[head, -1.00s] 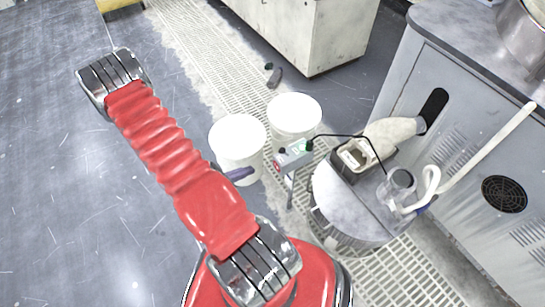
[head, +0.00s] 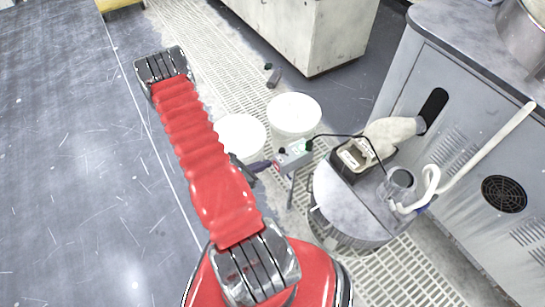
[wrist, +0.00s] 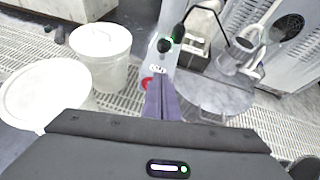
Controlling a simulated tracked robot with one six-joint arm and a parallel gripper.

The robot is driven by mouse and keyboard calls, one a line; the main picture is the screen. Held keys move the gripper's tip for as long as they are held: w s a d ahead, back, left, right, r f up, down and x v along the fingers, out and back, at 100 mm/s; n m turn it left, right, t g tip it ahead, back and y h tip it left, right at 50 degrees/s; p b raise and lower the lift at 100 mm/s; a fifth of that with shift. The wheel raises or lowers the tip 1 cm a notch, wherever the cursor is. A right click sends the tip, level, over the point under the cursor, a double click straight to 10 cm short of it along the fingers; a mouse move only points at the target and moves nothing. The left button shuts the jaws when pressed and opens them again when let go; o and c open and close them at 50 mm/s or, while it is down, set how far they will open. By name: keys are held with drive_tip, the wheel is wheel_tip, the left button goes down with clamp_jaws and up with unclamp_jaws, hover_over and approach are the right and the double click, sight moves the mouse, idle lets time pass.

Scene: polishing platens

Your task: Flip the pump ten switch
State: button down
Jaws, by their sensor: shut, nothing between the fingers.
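A small grey switch box (head: 294,156) stands on a thin post beside the round metal drum. In the wrist view the box (wrist: 160,62) shows a small light label too small to read surely, a black knob-like part, a green glow near its far end and a red part (wrist: 147,83) at its near end. My gripper (head: 268,164) has purple fingers, shut and empty, their tips at the box's near left end. In the wrist view my gripper (wrist: 161,82) points at the box beside the red part and overlaps its near end. I cannot tell whether they touch.
Two white lidded buckets (head: 294,114) (head: 240,136) stand left of the box. The drum (head: 345,205) carries a grey open-topped box (head: 357,158), with a black cable running to the switch box. A grey cabinet (head: 460,150) stands right. Floor at left is clear.

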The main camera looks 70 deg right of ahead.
sight(284, 152)
drive_tip(key=shift+s+d+r, duration=0.15)
drive_tip(key=shift+s+d, duration=0.2)
drive_tip(key=shift+d, duration=0.25)
drive_tip(key=shift+s+d+r, duration=0.2)
drive_tip(key=shift+s+d, duration=0.2)
drive_tip(key=shift+d, duration=0.25)
drive_tip(key=shift+s+d+r, duration=0.15)
drive_tip(key=shift+s+d, duration=0.2)
drive_tip(key=shift+d, duration=0.25)
drive_tip(key=shift+r, duration=0.15)
